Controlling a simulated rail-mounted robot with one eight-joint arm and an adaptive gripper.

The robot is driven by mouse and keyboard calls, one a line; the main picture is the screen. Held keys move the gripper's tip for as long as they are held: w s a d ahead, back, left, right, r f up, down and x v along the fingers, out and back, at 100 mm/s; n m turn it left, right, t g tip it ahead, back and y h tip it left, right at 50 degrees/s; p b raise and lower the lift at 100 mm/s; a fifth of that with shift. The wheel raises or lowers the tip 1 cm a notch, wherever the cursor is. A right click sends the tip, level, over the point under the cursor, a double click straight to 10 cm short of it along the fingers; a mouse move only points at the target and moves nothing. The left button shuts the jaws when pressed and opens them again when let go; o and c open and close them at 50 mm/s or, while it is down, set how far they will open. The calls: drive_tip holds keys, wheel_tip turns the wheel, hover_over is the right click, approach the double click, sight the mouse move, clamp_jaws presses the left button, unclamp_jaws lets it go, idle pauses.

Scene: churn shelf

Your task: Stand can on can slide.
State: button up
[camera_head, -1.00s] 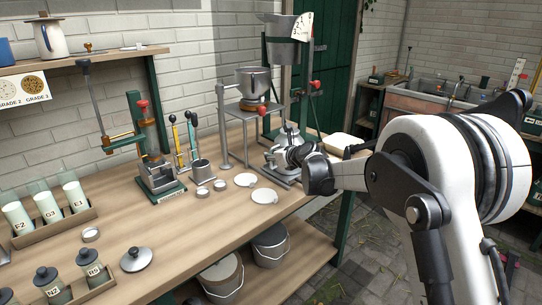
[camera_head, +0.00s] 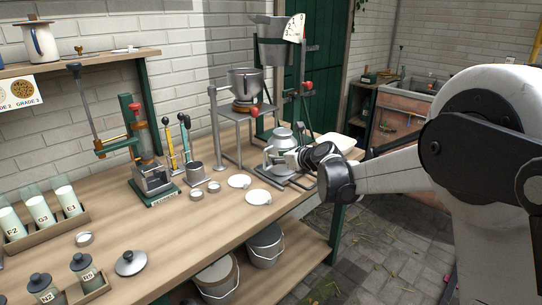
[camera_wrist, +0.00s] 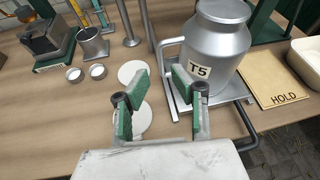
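The grey metal can (camera_wrist: 218,50), labelled T5, stands upright on the metal can slide (camera_wrist: 238,92) in the wrist view. In the head view the can (camera_head: 283,138) is at the far right part of the bench, partly behind my gripper (camera_head: 290,158). The slide (camera_head: 302,183) shows below it. My gripper (camera_wrist: 158,88) is open, with nothing between its green-padded fingers. Its fingers are in front of the can, with the right finger overlapping the slide's near left side. I cannot tell whether that finger touches anything.
White discs (camera_head: 258,197) and small metal rings lie left of the slide. A board marked HOLD (camera_wrist: 283,75) and a pale tray (camera_wrist: 308,60) are right of it. A stand with a pot (camera_head: 244,82) is behind. The bench's front middle is clear.

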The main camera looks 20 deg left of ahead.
drive_tip(key=v, duration=0.2)
drive_tip(key=shift+s+d, duration=0.2)
drive_tip(key=s+d+r+n+h, duration=0.2)
drive_tip(key=s+d+r+n, duration=0.15)
drive_tip(key=d, duration=0.45)
drive_tip(key=s+d+r+n+h, duration=0.1)
drive_tip(key=s+d+r+n, duration=0.1)
drive_tip(key=s+d+n, duration=0.45)
drive_tip(key=s+d+r+n+h, duration=0.1)
drive_tip(key=s+d+r+h, duration=0.15)
drive_tip(key=d, duration=0.65)
drive_tip(key=s+d+f+n+h, duration=0.3)
drive_tip(key=s+d+n, duration=0.3)
drive_tip(key=s+d, duration=0.6)
drive_tip(key=s+d+f+n+h, duration=0.3)
drive_tip(key=s+d+n, duration=0.3)
drive_tip(key=s+d, duration=0.5)
drive_tip(key=s+f, duration=0.1)
drive_tip(key=s, duration=0.2)
drive_tip(key=shift+s+d+n, duration=0.35)
drive_tip(key=shift+s+n, duration=0.05)
